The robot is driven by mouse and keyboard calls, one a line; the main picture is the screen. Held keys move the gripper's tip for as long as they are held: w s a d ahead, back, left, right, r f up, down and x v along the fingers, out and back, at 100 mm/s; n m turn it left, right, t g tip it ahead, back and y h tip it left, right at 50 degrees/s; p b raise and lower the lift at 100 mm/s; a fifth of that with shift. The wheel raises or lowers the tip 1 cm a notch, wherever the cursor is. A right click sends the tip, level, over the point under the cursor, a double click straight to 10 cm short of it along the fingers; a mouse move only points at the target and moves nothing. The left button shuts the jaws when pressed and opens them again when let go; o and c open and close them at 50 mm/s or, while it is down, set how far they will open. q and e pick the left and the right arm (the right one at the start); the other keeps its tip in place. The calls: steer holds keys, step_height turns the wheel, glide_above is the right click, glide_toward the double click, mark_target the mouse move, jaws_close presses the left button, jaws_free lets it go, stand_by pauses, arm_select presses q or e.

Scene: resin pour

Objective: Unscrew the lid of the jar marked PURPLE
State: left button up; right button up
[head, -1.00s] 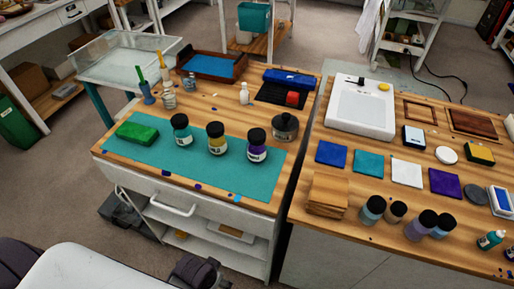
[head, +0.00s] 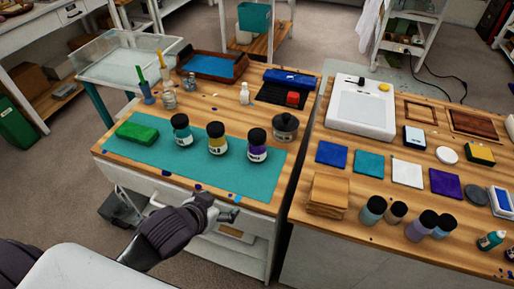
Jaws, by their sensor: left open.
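The purple jar (head: 257,152) stands upright on the teal mat (head: 190,178) with its black lid (head: 257,136) on. A yellow jar (head: 216,144) and a teal jar (head: 182,136), both with black lids, stand to its left on the same mat. The label writing is too small to read. My left gripper (head: 229,211) is open and empty in front of the table's near edge, below and apart from the purple jar. My right gripper is not in view.
A green block (head: 137,131) lies at the mat's left. A dark grey pot (head: 285,128) stands close behind the purple jar, to its right. More jars (head: 421,226) stand on the right-hand table, across a narrow gap. The mat's front strip is mostly clear.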

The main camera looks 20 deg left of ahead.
mark_target(251, 151)
arm_select(q)
steer(key=w+r+t+h, duration=0.1)
steer(key=w+r, duration=0.1)
steer(key=w+r+m+t+h, duration=0.1)
steer(key=w+r, duration=0.1)
steer(key=w, duration=0.1)
steer(key=w+r+t+h, duration=0.1)
steer(key=w+r, duration=0.1)
steer(key=w, duration=0.1)
steer(key=shift+a+r+m+h, duration=0.15)
steer(key=shift+r+m+h, duration=0.15)
steer(key=shift+w, duration=0.35)
steer(key=p+x, duration=0.1)
steer(key=x, duration=0.6)
steer(key=shift+w+d+f, duration=0.1)
steer(key=shift+w+d, duration=0.2)
steer(key=shift+w+d+f, duration=0.15)
steer(key=shift+w+d, duration=0.05)
steer(key=shift+w, duration=0.3)
steer(key=p+x, duration=0.1)
steer(key=x, duration=0.3)
steer(key=shift+w+f, duration=0.1)
steer(key=shift+c, duration=0.3)
steer(key=c, duration=1.2)
steer(key=shift+c, duration=0.2)
